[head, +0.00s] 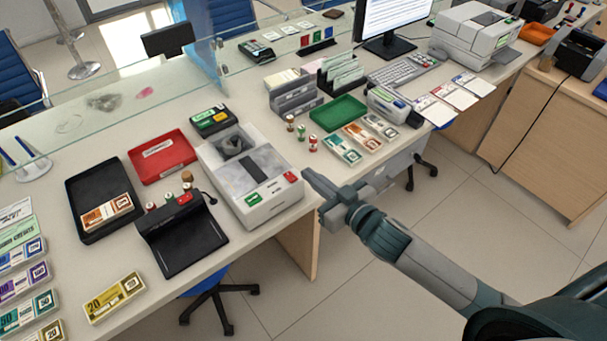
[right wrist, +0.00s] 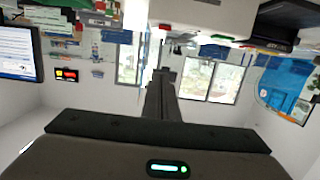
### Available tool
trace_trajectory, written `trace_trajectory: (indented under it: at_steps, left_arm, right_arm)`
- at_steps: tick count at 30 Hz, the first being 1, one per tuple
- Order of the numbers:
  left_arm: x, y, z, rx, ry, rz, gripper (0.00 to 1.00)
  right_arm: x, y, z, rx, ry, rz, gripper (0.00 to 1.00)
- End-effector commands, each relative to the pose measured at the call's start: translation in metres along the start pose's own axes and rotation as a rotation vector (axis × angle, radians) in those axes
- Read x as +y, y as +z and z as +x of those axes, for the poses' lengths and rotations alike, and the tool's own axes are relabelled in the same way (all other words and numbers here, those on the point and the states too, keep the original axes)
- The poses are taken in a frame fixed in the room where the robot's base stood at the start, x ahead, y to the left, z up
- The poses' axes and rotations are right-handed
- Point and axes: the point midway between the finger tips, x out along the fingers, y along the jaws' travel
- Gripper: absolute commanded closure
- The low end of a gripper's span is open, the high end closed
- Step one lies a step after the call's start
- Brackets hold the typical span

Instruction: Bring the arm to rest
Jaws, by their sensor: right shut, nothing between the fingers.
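My right gripper (head: 312,182) is in the head view, at the front edge of the counter (head: 265,230), just right of the grey-white counting machine (head: 252,180). Its arm comes in from the lower right. The fingers are shut with nothing between them. In the right wrist view the shut fingers (right wrist: 161,85) point away over an upside-down view of the room. My left gripper does not show in either view.
A black tray (head: 75,225) holding an orange note bundle, a red tray (head: 148,168), a black stand (head: 190,250) and a green tray (head: 325,121) lie on the counter. A glass screen runs behind. Office chairs stand below. Open floor lies at the right.

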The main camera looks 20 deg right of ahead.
Motion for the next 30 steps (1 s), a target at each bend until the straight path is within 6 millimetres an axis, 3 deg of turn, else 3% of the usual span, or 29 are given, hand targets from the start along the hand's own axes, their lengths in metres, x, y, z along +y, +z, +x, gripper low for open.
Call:
trace_trajectory:
  at_steps: [6, 23, 26, 30]
  left_arm:
    - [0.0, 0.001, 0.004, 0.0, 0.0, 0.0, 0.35]
    - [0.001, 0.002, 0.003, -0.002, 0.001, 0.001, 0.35]
    - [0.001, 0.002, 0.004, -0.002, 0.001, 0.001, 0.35]
    - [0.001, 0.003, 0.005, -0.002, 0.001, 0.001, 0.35]
  right_arm:
    - [0.0, -0.003, -0.012, 0.001, 0.0, 0.001, 1.0]
    - [0.0, -0.003, -0.012, 0.0, 0.0, 0.001, 1.0]
    - [0.002, 0.004, -0.011, -0.009, 0.005, 0.001, 1.0]
    - [0.012, 0.033, -0.004, -0.052, 0.028, -0.004, 1.0]
